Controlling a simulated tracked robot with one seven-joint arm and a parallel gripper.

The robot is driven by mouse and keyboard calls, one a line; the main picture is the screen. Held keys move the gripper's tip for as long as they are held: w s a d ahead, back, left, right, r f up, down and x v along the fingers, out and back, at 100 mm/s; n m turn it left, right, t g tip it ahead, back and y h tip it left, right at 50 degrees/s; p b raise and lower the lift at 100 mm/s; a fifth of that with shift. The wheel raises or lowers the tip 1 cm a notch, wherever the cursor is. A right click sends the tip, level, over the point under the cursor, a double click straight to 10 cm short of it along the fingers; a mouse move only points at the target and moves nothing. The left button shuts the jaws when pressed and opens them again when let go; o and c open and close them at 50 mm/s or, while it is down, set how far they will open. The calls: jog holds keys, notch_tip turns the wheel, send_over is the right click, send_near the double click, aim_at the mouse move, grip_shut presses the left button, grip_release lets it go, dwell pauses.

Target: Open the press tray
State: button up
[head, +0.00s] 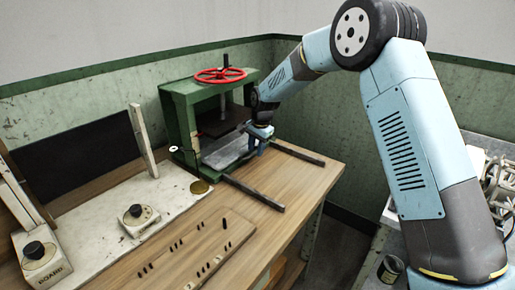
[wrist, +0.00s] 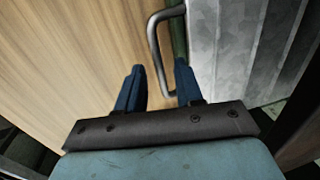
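The green press (head: 181,122) with a red handwheel (head: 220,75) stands at the back of the wooden table. Its grey metal tray (head: 226,152) lies low in the frame, at the inner end of two dark rails. In the wrist view, the tray (wrist: 235,45) fills the upper right, and its bent grey bar handle (wrist: 154,42) stands out to the left. My gripper (head: 258,143) is at the tray's front. In the wrist view my gripper (wrist: 159,66) is open, with the handle's lower end between the fingers, nearer the right one. I cannot tell whether they touch.
The rails (head: 297,153) (head: 252,193) run out over the table towards its front edge. A slotted wooden board (head: 190,255) and a pale panel with knobs (head: 110,222) lie to the left. A cluttered bench (head: 480,150) stands at the right.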

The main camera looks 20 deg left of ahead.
jog(key=shift+c, duration=0.3)
grip_shut()
dwell(0.9)
